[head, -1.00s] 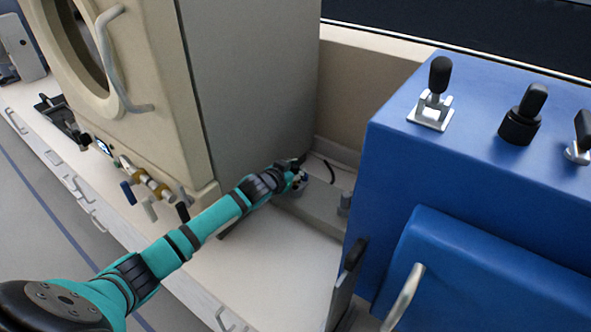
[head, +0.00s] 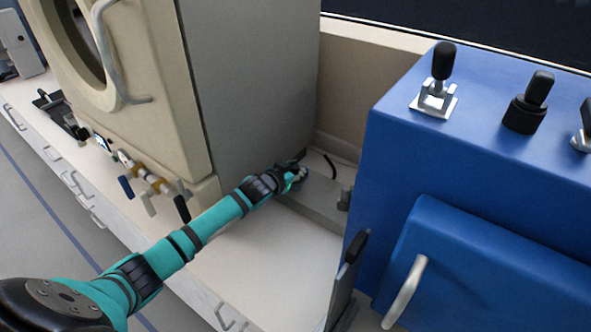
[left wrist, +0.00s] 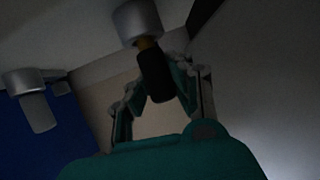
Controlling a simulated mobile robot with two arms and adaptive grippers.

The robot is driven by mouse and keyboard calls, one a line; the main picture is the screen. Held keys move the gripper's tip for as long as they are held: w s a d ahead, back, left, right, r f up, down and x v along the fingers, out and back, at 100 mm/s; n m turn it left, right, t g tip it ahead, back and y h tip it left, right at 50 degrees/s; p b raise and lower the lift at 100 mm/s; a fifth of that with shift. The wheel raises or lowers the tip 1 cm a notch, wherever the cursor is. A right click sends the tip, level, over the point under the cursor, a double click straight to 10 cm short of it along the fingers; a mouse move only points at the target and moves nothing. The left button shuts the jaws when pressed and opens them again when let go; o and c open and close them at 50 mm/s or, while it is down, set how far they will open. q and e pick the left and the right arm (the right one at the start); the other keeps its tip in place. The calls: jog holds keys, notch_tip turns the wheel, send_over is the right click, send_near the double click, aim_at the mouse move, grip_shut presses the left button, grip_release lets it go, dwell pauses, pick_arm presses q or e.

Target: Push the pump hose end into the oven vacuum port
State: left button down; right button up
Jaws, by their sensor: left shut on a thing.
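My left gripper (head: 297,176) is at the end of the teal arm, low beside the grey side wall of the oven (head: 245,85). In the left wrist view the gripper (left wrist: 158,98) is shut on a black cylinder, which looks like the pump hose end (left wrist: 155,75). A brass-coloured part shows at its upper end, beside a metal collar (left wrist: 137,22); whether they touch I cannot tell. In the head view the fingers hide the hose end. I cannot make out the oven vacuum port for certain. My right gripper is not in view.
A black cable (head: 329,163) lies behind the gripper. Brass valves (head: 145,175) are on the oven's front. A blue machine (head: 480,170) closes off the right side.

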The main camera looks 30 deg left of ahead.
pick_arm(q)
jog(key=shift+f, duration=0.25)
jog(key=c, duration=1.1)
grip_release()
jog(key=shift+c, duration=0.2)
jog(key=shift+s, duration=0.1)
jog(key=v, duration=1.2)
jog(key=o, duration=1.1)
jog(key=shift+o, duration=0.2)
